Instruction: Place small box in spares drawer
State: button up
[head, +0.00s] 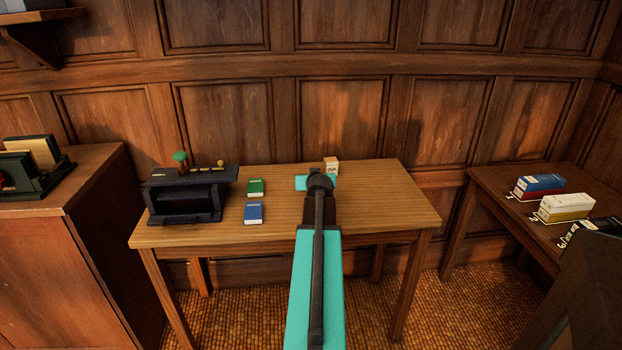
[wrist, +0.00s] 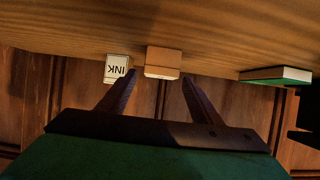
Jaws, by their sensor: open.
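In the wrist view, a small tan box (wrist: 162,62) sits on the table between and beyond the tips of my open gripper (wrist: 160,78), with nothing held. A small pale box marked INK (wrist: 117,68) stands beside it; it appears in the head view as the pale box (head: 331,165) just beyond my arm. The tan box and my fingers are hidden behind my arm in the head view. No drawer is clearly labelled; a dark unit (head: 168,193) with a dark front recess stands at the table's left.
A green box (head: 256,187) and a blue box (head: 254,213) lie on the wooden table (head: 385,205) between the unit and my arm. The table's right side is clear. A side table (head: 492,197) at right holds several cartons. A cabinet (head: 75,177) stands at left.

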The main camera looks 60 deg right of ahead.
jog(key=shift+v, duration=4.45)
